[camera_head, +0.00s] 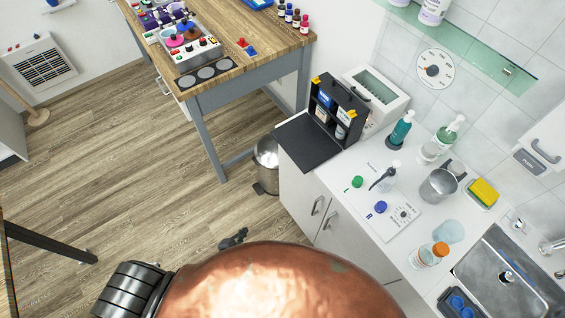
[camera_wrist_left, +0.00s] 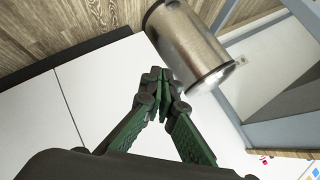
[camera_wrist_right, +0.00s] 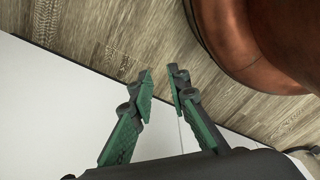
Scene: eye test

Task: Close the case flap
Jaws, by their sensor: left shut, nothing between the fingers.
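The case (camera_head: 350,94) is a black box with compartments and yellow latches, standing on the white counter in the head view. Its dark flap (camera_head: 307,143) is open and lies flat in front of it, towards the counter's left edge. Several small items stand inside the case. My left gripper (camera_head: 232,238) is low in the head view, below and left of the flap and apart from it. In the left wrist view its fingertips (camera_wrist_left: 160,80) are together and empty. My right gripper (camera_wrist_right: 161,77) shows only in the right wrist view, its fingers apart with nothing between them.
A metal bin (camera_head: 267,160) stands on the floor beside the counter; it is close to my left fingers in the left wrist view (camera_wrist_left: 188,45). A white box (camera_head: 377,92) is behind the case. Bottles, a metal jug (camera_head: 438,186) and a sink fill the counter's right side.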

